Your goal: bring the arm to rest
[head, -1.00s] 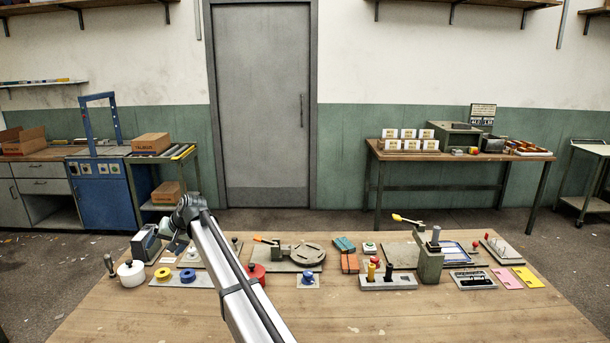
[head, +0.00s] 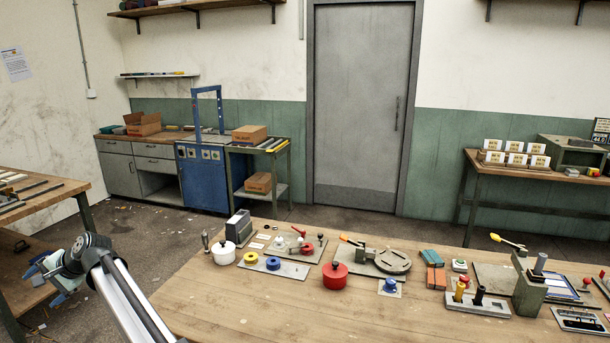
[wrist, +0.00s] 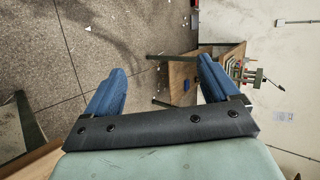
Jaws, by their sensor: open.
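My gripper (head: 45,276) is at the lower left of the head view, off the left edge of the workbench (head: 225,310) and over the floor. In the wrist view my gripper (wrist: 158,88) shows two blue fingers spread wide apart with nothing between them. The wrist view looks past the fingers at the bare grey floor (wrist: 130,30) and a wooden side table (wrist: 183,85). My gripper touches nothing that I can see.
The workbench holds a red pot (head: 336,277), a white pot (head: 224,254), a rotary fixture (head: 375,260) and a lever press (head: 528,285). A wooden side table (head: 60,192) stands close to my gripper at the left. The bench's front left is clear.

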